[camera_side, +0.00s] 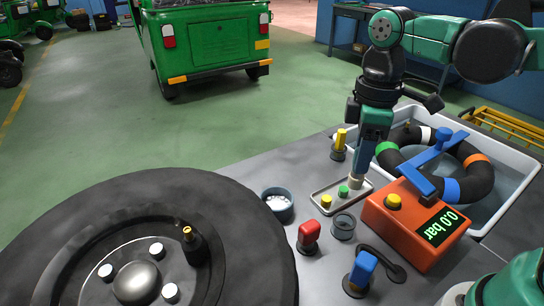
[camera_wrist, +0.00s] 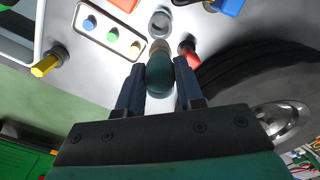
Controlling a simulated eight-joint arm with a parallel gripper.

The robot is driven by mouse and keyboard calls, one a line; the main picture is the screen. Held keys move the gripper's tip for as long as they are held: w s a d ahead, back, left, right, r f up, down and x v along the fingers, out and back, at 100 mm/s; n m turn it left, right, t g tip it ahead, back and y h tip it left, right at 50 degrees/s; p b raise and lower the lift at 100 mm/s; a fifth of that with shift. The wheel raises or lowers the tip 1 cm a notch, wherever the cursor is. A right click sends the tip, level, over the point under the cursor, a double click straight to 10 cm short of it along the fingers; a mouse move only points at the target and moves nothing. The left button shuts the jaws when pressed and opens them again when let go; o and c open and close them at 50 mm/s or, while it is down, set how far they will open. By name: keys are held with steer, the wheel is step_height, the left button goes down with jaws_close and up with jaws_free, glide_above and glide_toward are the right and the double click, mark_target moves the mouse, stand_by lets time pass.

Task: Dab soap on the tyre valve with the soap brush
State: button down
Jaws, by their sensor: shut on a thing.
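The soap brush, with a dark green handle (camera_wrist: 160,76) and a pale beige tip, is held between my gripper's two fingers (camera_wrist: 160,92). In the side view my gripper (camera_side: 362,150) points down, and the brush's pale tip (camera_side: 357,178) hangs above the far end of the small tray. The tyre valve (camera_side: 188,233) is a dark stem with a brass top, standing on the wheel well to the left of my gripper. It cannot be made out in the wrist view. A grey-blue bowl (camera_side: 277,208) with white foam stands between the tyre (camera_side: 240,240) and the tray.
The tray (camera_side: 322,206) holds coloured caps. An empty ring holder (camera_side: 343,226), red (camera_side: 309,235), blue (camera_side: 361,271) and yellow (camera_side: 340,140) tools stand nearby. An orange gauge box (camera_side: 400,222) reads 0.0 bar. A water tub (camera_side: 508,205) with a black tube is behind.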

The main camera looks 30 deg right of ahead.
step_height(320, 180, up, 8)
steer(key=shift+f, duration=0.2)
steer(key=shift+w+r, duration=0.1)
steer(key=shift+r, duration=0.1)
steer(key=shift+w+a+f, duration=1.25)
steer(key=shift+w+f, duration=0.55)
steer(key=shift+f, duration=1.15)
steer(key=shift+w+a+f, duration=1.25)
steer(key=shift+w+f, duration=0.55)
steer(key=shift+f, duration=1.15)
steer(key=shift+w+a+f, duration=1.25)
steer(key=shift+w+f, duration=0.55)
steer(key=shift+f, duration=1.15)
steer(key=shift+f, duration=0.6)
step_height(320, 180, up, 7)
steer(key=shift+r, duration=0.1)
